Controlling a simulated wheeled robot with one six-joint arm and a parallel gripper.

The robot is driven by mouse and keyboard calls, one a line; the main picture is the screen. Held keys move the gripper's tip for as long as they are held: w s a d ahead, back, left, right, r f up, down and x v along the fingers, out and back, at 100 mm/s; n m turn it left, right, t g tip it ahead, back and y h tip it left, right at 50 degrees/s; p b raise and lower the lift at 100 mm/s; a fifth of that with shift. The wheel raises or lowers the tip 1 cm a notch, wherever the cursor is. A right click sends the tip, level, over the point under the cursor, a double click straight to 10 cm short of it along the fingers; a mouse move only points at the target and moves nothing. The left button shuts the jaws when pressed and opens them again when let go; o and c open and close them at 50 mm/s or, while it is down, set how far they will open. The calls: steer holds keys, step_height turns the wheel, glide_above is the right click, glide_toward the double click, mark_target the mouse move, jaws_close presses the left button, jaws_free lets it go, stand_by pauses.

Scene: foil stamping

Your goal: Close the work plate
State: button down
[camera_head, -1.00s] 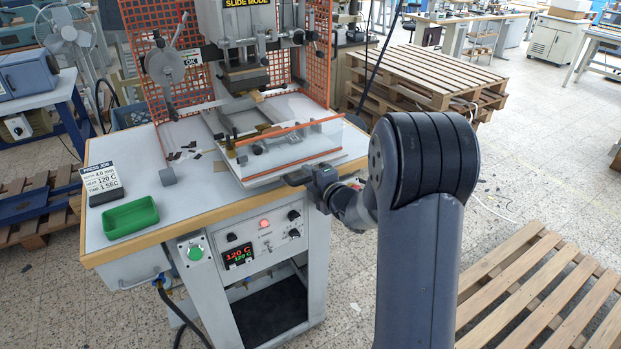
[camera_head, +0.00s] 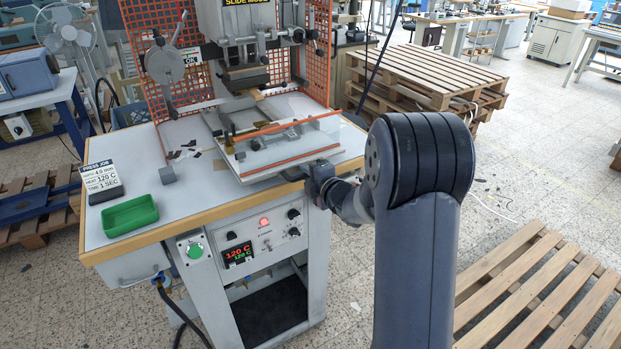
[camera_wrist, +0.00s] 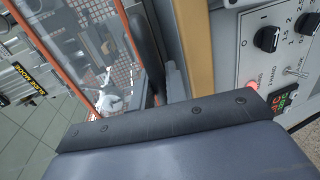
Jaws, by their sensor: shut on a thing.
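The work plate (camera_head: 345,160) is a pale slab on the press table's front right part, with a clear panel edged by orange strips (camera_head: 290,160) standing on it. It sits forward of the press head (camera_head: 245,75).
An orange mesh guard (camera_head: 165,75) stands around the press. A green tray (camera_head: 130,215) and a job sign (camera_head: 103,182) lie on the table's left. The control panel (camera_head: 255,245) is below the wooden front edge. Wooden pallets (camera_head: 545,290) lie on the floor right of my arm.

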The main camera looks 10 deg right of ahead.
mark_target(296, 159)
steer(key=x, duration=0.3)
steer(key=r+b+x, duration=0.1)
steer(key=x, duration=0.3)
steer(key=shift+w+r, duration=0.1)
steer(key=shift+r, duration=0.1)
steer(key=c, duration=1.5)
jaws_free()
steer(key=shift+o, duration=0.2)
steer(key=shift+b, duration=0.3)
steer(key=b+v, duration=0.1)
steer(key=v, duration=1)
steer(key=shift+b, duration=0.4)
